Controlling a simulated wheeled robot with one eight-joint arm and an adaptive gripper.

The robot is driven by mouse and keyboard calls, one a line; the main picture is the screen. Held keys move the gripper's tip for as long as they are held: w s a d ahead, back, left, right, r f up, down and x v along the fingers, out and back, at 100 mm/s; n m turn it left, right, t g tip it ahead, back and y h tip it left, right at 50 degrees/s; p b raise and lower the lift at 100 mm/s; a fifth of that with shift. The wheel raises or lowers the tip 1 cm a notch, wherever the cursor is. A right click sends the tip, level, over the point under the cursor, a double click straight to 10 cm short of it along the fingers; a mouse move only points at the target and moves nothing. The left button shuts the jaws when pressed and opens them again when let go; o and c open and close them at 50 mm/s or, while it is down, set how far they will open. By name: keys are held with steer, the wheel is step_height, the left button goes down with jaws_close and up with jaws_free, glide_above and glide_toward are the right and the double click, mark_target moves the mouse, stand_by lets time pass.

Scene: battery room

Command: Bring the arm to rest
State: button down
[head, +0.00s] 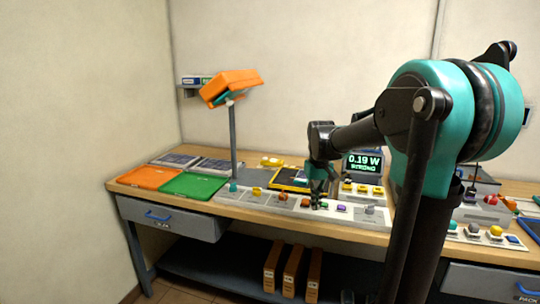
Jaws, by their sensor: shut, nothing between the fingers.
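My arm rises on the right side of the head view and reaches left over the workbench (225,208). My gripper (319,203) hangs at its end, pointing down, just above or at the grey panel with coloured knobs (295,206) along the bench's front. Its fingers are small and dark here. They are shut and hold nothing. Whether the fingertips touch the panel cannot be told.
An orange tray (150,178) and a green tray (192,186) lie at the bench's left. A grey post (233,140) carries a tilted orange panel (231,85). A display (363,163) reading "0.19 W STRONG" stands behind my gripper. Orange binders (292,270) stand on the lower shelf.

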steer(key=s+d+f+m+t, duration=0.1)
steer(key=s+f+t, duration=0.1)
steer(key=s+f, duration=0.6)
steer(key=s+d+f+m+t, duration=0.1)
steer(key=s+d+f+t, duration=0.1)
steer(key=s+f, duration=0.6)
steer(key=s, duration=0.4)
steer(key=shift+s+d, duration=0.3)
steer(key=shift+s, duration=0.1)
